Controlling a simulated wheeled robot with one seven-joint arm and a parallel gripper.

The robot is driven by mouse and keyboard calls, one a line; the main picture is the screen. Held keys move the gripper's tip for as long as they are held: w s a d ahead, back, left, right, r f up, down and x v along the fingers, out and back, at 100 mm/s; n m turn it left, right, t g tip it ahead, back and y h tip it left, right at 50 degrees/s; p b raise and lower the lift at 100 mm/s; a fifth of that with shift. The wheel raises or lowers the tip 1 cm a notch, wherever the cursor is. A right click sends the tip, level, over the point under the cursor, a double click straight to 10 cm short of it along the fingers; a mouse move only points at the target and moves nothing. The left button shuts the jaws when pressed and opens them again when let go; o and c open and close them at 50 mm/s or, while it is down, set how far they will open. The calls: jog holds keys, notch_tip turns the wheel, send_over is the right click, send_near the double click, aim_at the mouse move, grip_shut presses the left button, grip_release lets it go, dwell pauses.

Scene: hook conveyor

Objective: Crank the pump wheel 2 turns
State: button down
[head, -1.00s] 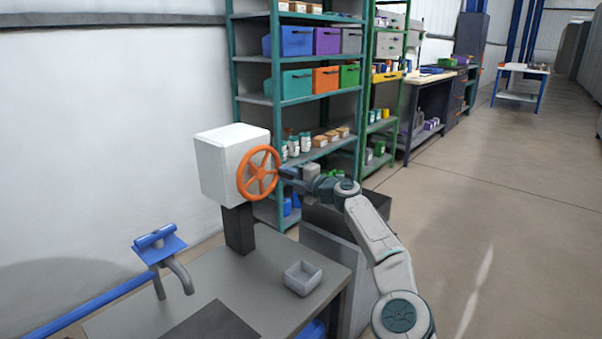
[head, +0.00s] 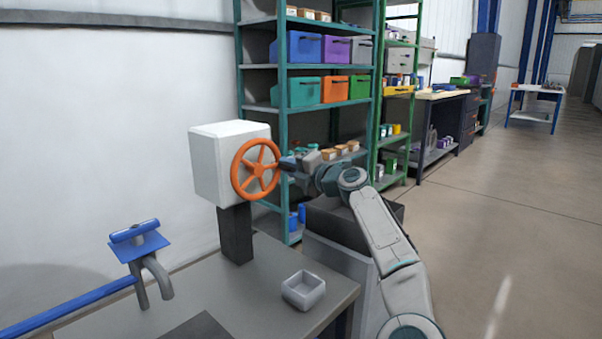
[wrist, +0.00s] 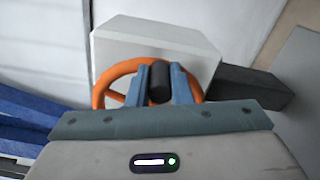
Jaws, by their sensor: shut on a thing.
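The orange pump wheel (head: 255,167) with several spokes is mounted on the face of a white box (head: 215,165) on a dark post. It also shows in the wrist view (wrist: 113,77), partly hidden behind my gripper. My gripper (head: 285,165) is at the right side of the wheel's rim in the head view. In the wrist view my gripper (wrist: 160,85) has its two blue-grey fingers on either side of a black handle (wrist: 159,80) on the wheel, shut on it.
The wheel's box stands on a grey table (head: 215,290). A small grey open tray (head: 303,290) lies near its right edge. A blue rail with a bent grey pipe (head: 157,280) is at left. Shelves with bins (head: 305,92) stand behind; floor at right is clear.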

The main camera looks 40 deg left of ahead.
jog(key=shift+s+a+r+n+p, duration=0.1)
jog(key=shift+s+a+n+p, duration=0.1)
jog(key=shift+n+p, duration=0.15)
jog(key=shift+w+d+f+p, duration=0.15)
jog(key=shift+w+f+p, duration=0.05)
jog(key=shift+p, duration=0.2)
jog(key=shift+n+p, duration=0.4)
jog(key=shift+n, duration=0.05)
jog(key=shift+s, duration=0.1)
dwell(0.6)
jog(key=c, duration=1.3)
grip_release()
